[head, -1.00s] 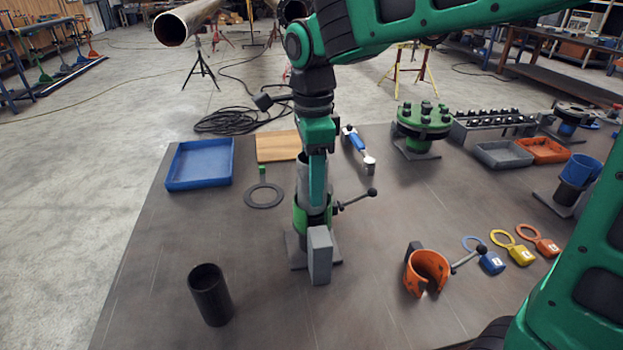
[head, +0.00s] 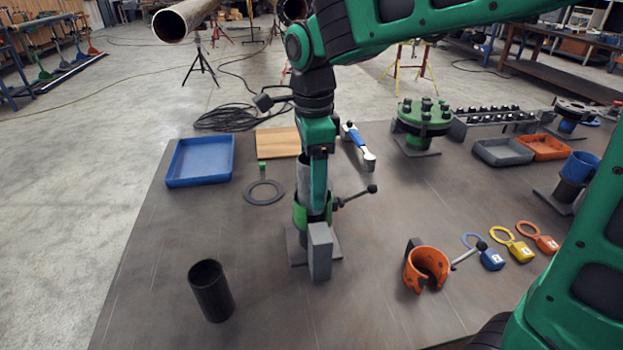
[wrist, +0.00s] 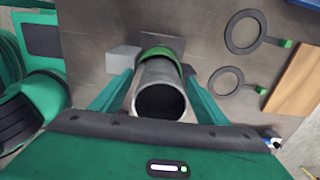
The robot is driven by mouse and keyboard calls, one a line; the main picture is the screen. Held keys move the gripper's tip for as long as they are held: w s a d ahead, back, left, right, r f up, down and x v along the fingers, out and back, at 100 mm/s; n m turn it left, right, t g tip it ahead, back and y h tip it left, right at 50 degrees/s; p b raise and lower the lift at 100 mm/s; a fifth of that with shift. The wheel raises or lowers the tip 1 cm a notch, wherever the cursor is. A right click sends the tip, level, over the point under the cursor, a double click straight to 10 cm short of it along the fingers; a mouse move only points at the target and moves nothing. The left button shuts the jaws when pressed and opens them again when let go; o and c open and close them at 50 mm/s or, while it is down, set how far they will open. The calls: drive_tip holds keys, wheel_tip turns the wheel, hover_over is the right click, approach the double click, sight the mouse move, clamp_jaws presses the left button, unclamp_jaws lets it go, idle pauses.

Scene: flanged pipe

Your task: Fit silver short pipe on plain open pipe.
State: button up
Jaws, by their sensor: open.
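The silver short pipe (wrist: 160,92) stands upright between the two fingers of my gripper (wrist: 158,98), its open top facing the wrist camera. In the head view the silver pipe (head: 304,178) is partly hidden behind a green finger. Its lower part runs into a green clamp (head: 300,214) with a lever, above a dark upright pipe stub (head: 303,240) on a square base plate; this looks like the plain open pipe. The clamp hides the joint, so I cannot tell how the ends meet. My gripper (head: 318,205) is open, with its fingers beside the silver pipe.
A grey block (head: 319,252) stands at the front of the base plate. A black tube (head: 211,290) stands front left and an orange clamp (head: 427,268) lies right. A flat ring (head: 263,192), blue tray (head: 200,162) and green flanged piece (head: 422,122) lie farther back. The front middle is clear.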

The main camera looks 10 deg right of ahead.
wheel_tip(320, 180, up, 20)
idle(0.8)
